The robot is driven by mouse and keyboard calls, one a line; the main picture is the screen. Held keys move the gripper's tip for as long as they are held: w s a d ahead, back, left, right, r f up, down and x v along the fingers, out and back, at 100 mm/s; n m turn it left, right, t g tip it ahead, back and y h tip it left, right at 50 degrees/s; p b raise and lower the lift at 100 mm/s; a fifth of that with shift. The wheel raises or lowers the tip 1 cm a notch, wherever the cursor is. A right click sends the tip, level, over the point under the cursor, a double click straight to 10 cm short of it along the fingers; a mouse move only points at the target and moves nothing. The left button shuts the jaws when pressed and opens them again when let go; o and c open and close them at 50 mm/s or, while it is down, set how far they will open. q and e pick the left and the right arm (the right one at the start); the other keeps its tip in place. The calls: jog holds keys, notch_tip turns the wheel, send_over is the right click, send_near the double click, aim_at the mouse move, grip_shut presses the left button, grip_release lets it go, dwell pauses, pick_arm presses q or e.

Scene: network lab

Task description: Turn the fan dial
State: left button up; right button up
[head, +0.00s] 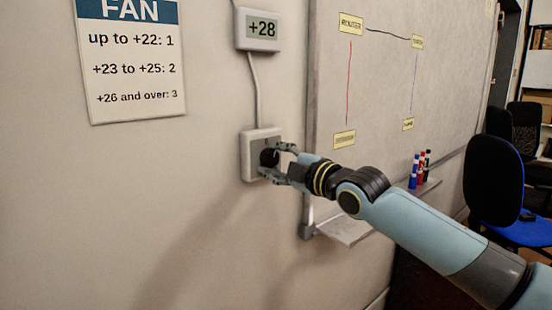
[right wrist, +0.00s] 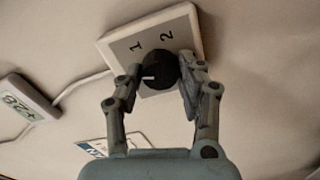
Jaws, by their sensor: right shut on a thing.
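The fan dial is a black knob (head: 269,158) on a pale square wall box (head: 248,155). In the right wrist view the knob (right wrist: 160,71) sits on a grey plate (right wrist: 125,48) with the numbers 1 and 2 showing; other marks are hidden. Its white pointer faces left, toward one finger, and not at the 1 or the 2. My right gripper (head: 277,161) is shut on the knob, one finger on each side; it also shows in the right wrist view (right wrist: 160,82). A FAN sign (head: 130,70) reads "+26 and over: 3". The display (head: 262,29) above reads +28. My left gripper is out of view.
A whiteboard (head: 390,80) with yellow labels hangs right of the box. Its tray (head: 350,230) juts out below my right arm, with several markers (head: 420,170) near its far end. A cable joins the display and box. Chairs (head: 495,180) stand at the right.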

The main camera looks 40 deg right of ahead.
jog(key=m+p, duration=0.1)
jog(key=m, duration=0.3)
jog(key=shift+m, duration=0.3)
jog(key=m+p, duration=0.2)
jog(key=m, duration=0.2)
jog(key=shift+m, duration=0.3)
jog(key=m+p, duration=0.1)
jog(key=m, duration=0.2)
jog(key=shift+m, duration=0.3)
jog(key=m+p, duration=0.1)
jog(key=m, duration=0.3)
jog(key=shift+m, duration=0.3)
jog(key=m+p, duration=0.1)
jog(key=m, duration=0.2)
jog(key=shift+m, duration=0.3)
jog(key=m, duration=0.3)
jog(key=shift+f+m, duration=0.1)
jog(key=shift+m, duration=0.2)
jog(key=m+p, duration=0.1)
jog(key=m, duration=0.3)
jog(key=shift+m, duration=1.8)
